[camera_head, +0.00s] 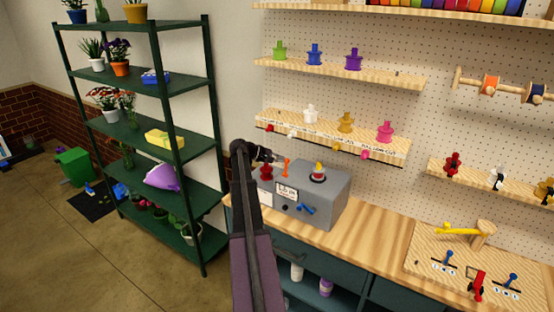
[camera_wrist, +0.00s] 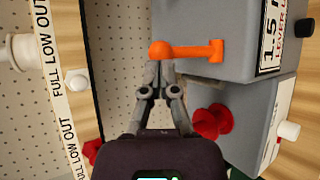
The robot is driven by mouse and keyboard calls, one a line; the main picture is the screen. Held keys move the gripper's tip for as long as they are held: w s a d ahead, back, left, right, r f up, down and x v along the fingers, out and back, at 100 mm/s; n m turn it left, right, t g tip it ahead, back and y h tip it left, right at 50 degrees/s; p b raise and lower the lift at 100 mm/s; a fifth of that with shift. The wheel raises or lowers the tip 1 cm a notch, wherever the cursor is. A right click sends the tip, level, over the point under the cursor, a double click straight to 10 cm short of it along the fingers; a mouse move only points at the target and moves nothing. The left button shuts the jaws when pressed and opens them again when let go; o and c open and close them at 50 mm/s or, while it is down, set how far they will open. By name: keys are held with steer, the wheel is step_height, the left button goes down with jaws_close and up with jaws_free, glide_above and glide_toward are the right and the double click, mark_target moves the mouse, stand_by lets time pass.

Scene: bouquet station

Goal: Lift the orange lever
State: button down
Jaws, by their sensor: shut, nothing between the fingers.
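The orange lever (camera_head: 287,167) stands up from the top of a grey box (camera_head: 325,201) on the wooden counter. In the wrist view the lever (camera_wrist: 188,50) shows as an orange bar with a round knob at its left end. My gripper (camera_wrist: 158,66) is shut and empty, with its fingertips right at the knob's lower edge in the picture. I cannot tell if they touch it. In the head view my gripper (camera_head: 274,158) is just left of the lever, beside the red spool-shaped part on the box.
The red part (camera_wrist: 212,121) is close to my gripper's right in the wrist view. A labelled shelf (camera_head: 335,140) with coloured knobs hangs behind the box. A green plant rack (camera_head: 150,130) stands to the left. The counter (camera_head: 375,235) right of the box is clear.

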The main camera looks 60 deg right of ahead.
steer(key=shift+s+d, duration=0.15)
steer(key=shift+s, duration=0.1)
steer(key=shift+r, duration=0.1)
steer(key=shift+r+p, duration=0.7)
steer(key=shift+p, duration=0.05)
steer(key=shift+w, duration=0.1)
steer(key=r+p+v, duration=0.1)
steer(key=p+v, duration=0.6)
steer(key=v, duration=0.7)
steer(key=shift+d, duration=0.4)
steer(key=shift+r, duration=0.1)
